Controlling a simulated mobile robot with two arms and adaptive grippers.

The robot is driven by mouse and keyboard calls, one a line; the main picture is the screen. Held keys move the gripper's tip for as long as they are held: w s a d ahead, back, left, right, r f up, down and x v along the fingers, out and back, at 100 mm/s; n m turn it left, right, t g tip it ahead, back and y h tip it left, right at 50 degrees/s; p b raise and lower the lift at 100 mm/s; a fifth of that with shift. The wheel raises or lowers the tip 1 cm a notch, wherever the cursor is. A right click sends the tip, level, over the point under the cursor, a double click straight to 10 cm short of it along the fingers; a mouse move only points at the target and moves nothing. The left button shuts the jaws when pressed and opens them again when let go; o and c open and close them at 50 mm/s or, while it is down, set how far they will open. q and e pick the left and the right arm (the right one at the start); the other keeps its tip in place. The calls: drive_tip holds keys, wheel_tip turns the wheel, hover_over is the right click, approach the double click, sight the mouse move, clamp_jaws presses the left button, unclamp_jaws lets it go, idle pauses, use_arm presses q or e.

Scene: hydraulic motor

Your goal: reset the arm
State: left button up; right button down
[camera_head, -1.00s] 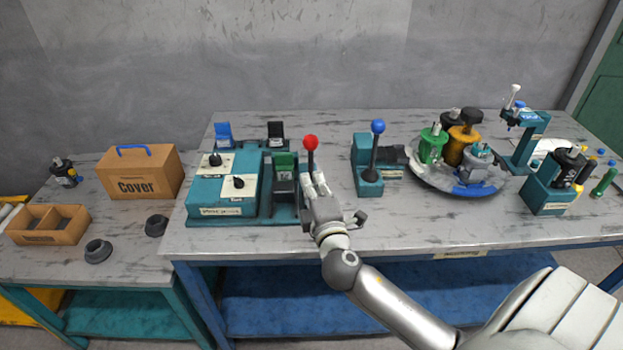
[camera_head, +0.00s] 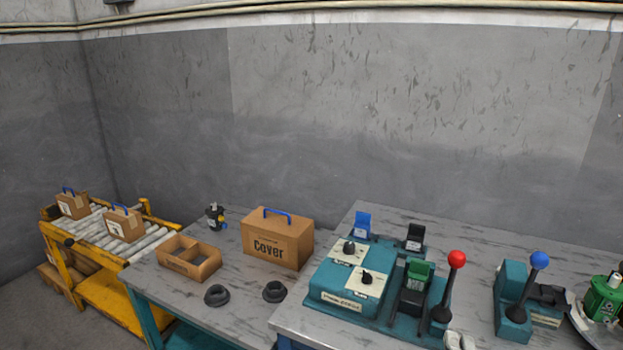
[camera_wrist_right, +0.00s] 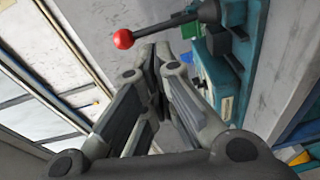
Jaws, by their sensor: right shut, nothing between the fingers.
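My right gripper (camera_head: 459,340) shows only as pale fingertips at the bottom edge of the head view, just below the base of the red-knobbed lever (camera_head: 446,289). In the right wrist view my right gripper (camera_wrist_right: 163,58) is shut, with nothing seen between its fingers. The lever with its red ball (camera_wrist_right: 123,39) lies just beyond the fingertips there, and I see no grip on it. The lever stands at the right side of the teal control station (camera_head: 345,290). My left gripper is not in view.
A blue-knobbed lever unit (camera_head: 517,300) stands to the right, with a green part (camera_head: 603,298) past it. A Cover box (camera_head: 278,240), a divided tray (camera_head: 188,262) and black rings (camera_head: 216,295) sit on the left table. A yellow roller conveyor (camera_head: 110,232) is farther left.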

drive_tip(key=s+f+m+g+y, duration=0.1)
drive_tip(key=s+f+m+g, duration=0.55)
drive_tip(key=f, duration=0.35)
drive_tip(key=s+a+f+m+g+y, duration=0.4)
drive_tip(key=s+a+f+g+y, duration=0.3)
drive_tip(key=s+a, duration=0.4)
drive_tip(key=s+d+f+h, duration=0.1)
drive_tip(key=s+f, duration=0.2)
drive_tip(key=f, duration=2.4)
drive_tip(key=s+d+f+g, duration=0.1)
drive_tip(key=s+d+f, duration=0.2)
drive_tip(key=s+f, duration=1.3)
drive_tip(key=shift+s+g, duration=0.35)
